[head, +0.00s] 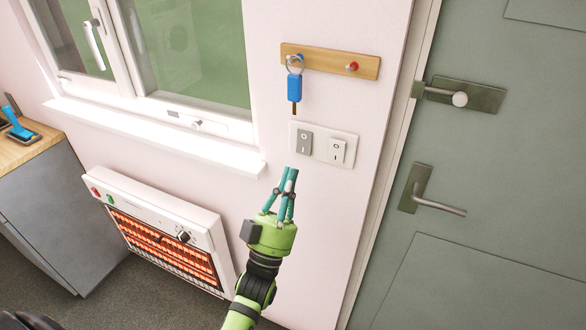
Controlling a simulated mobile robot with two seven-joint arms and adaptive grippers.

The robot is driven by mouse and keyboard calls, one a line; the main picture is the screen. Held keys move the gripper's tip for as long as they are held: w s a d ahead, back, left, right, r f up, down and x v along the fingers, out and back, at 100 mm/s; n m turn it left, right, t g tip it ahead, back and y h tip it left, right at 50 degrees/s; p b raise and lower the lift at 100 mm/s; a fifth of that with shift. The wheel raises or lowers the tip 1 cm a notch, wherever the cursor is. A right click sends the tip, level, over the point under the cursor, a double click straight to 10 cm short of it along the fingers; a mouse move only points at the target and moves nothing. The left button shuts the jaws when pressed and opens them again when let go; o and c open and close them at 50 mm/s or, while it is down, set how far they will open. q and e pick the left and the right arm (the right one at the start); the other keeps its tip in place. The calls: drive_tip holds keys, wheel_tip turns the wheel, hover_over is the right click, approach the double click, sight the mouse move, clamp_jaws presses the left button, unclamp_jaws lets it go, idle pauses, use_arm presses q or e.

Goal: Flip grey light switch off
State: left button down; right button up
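The grey light switch (304,141) is the left rocker on a white wall plate (321,154). A white switch (337,151) is to its right on the same plate. Small marks show on both rockers, but I cannot tell surely which way each is tilted. In the picture the tips end just under the plate; no contact shows. My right gripper is not in view.
A key with a blue tag (294,88) hangs on a wooden rack (330,61) above the switches. A glowing heater (165,240) is at lower left, below a window sill (150,135). A green door (480,220) with handles is at right.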

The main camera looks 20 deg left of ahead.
use_arm(q)
drive_tip(key=s+d+f+g+b, duration=0.1)
drive_tip(key=s+f+g, duration=0.4)
drive_tip(key=f, duration=1.8)
drive_tip(key=d+f+g+b, duration=0.1)
drive_tip(key=f+g, duration=0.8)
drive_tip(key=f, duration=1.4)
drive_tip(key=s+a+f+m+g, duration=0.15)
drive_tip(key=s+f+g, duration=0.45)
drive_tip(key=s+f, duration=0.75)
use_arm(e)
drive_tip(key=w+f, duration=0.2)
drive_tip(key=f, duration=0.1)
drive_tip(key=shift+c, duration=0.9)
use_arm(q)
drive_tip(key=s+a+f+g, duration=0.2)
drive_tip(key=s+f+g, duration=0.1)
drive_tip(key=s, duration=0.6)
drive_tip(key=s+a+f+g+y, duration=0.1)
drive_tip(key=s+a+f+g, duration=0.2)
drive_tip(key=s, duration=0.7)
drive_tip(key=shift+s+f+g, duration=0.2)
drive_tip(key=shift+f+g, duration=0.1)
drive_tip(key=shift+f, duration=0.65)
